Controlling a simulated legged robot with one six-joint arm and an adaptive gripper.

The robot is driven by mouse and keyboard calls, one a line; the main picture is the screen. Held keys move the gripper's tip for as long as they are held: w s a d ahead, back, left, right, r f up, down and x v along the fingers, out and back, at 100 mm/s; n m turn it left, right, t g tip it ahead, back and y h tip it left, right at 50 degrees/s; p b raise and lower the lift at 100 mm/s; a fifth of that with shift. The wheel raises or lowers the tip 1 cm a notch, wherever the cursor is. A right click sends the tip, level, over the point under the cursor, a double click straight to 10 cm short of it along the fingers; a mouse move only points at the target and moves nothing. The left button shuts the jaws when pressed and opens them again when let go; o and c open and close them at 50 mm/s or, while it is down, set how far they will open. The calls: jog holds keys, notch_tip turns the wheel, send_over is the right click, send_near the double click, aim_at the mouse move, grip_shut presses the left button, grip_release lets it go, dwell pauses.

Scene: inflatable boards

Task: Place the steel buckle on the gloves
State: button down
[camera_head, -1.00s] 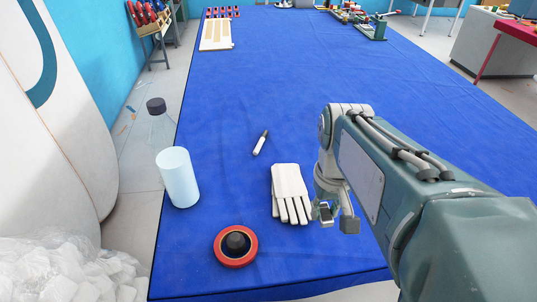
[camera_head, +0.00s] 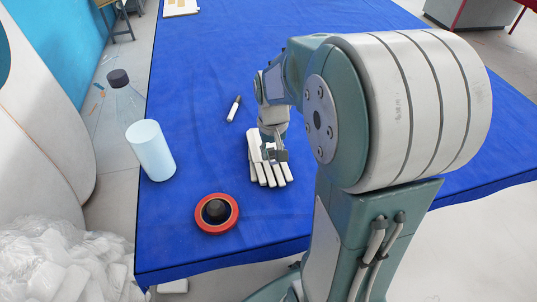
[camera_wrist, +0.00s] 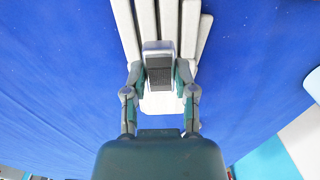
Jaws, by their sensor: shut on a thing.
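The white gloves (camera_head: 268,174) lie on the blue-covered table with their fingers toward the near edge. They also show in the wrist view (camera_wrist: 190,32). My gripper (camera_head: 273,153) is over the gloves. In the wrist view, my gripper (camera_wrist: 160,75) is shut on the steel buckle (camera_wrist: 158,50), a grey piece with a dark centre. The buckle appears in front of the gloves there. I cannot tell whether it touches them. In the head view, my gripper and wrist hide part of the gloves, and the buckle is hard to make out.
A red and black round tool (camera_head: 216,213) lies near the front edge. A pale blue cylinder (camera_head: 151,150) and a clear bottle (camera_head: 126,98) stand by the left edge. A marker (camera_head: 233,109) lies behind the gloves.

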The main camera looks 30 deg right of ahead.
aim_at(270, 160)
notch_tip(270, 160, down, 4)
jog(key=shift+w+a+r, duration=0.15)
jog(key=shift+r, duration=0.1)
jog(key=shift+c, duration=2.1)
grip_release()
